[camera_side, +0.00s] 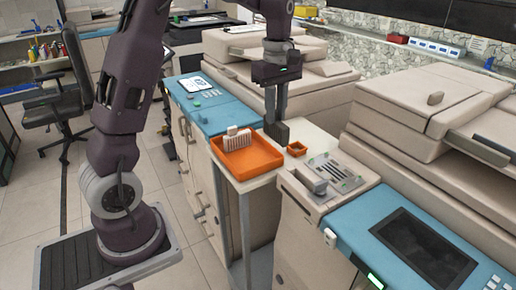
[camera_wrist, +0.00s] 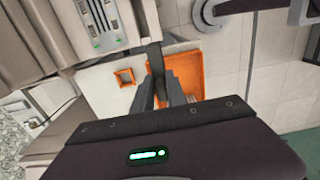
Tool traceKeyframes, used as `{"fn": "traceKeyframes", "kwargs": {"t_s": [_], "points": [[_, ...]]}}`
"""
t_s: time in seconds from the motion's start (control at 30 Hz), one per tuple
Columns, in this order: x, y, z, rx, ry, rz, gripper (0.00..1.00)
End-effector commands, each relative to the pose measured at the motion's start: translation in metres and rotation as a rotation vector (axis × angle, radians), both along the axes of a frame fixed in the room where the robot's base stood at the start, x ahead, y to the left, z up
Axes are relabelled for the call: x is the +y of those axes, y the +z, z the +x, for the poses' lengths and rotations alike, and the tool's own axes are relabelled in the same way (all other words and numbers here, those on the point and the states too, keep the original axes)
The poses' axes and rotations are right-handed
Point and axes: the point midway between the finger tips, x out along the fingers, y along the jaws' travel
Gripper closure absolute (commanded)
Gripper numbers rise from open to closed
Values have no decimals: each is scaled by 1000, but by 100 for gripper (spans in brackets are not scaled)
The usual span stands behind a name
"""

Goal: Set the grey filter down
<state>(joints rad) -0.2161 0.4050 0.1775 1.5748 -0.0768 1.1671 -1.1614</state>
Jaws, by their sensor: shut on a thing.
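The grey filter (camera_side: 279,132) is a dark, thin, upright block between my fingertips. It also shows in the wrist view (camera_wrist: 156,58), pointing away from the camera. In the wrist view my gripper (camera_wrist: 159,88) partly covers the tray. The filter's lower end is close to the table top; I cannot tell whether it touches. The orange tray (camera_side: 246,170) holds a pale ribbed block (camera_side: 237,140). The tray's edge shows beside the filter in the wrist view (camera_wrist: 212,72).
A small square orange bin (camera_side: 296,149) stands on the pale table (camera_side: 318,138), right of the filter. Copiers (camera_side: 410,112) stand behind and to the right. A blue-topped unit (camera_side: 210,97) stands left of the tray. Bare table shows around the small bin.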

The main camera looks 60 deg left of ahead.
Motion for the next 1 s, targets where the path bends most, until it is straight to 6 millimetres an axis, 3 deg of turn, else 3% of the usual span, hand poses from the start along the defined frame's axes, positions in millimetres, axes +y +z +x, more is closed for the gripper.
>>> {"fn": "traceKeyframes", "kwargs": {"t_s": [0.1, 0.23, 0.4, 0.7, 1.0], "points": [[42, -3, -19, -2, 8, 0, 100], [64, -9, -31, -2, 2, -1, 100], [67, -49, -34, 1, 0, -3, 100], [67, -102, -33, -1, 0, -2, 100], [67, -106, -32, -4, 0, 0, 100]]}}
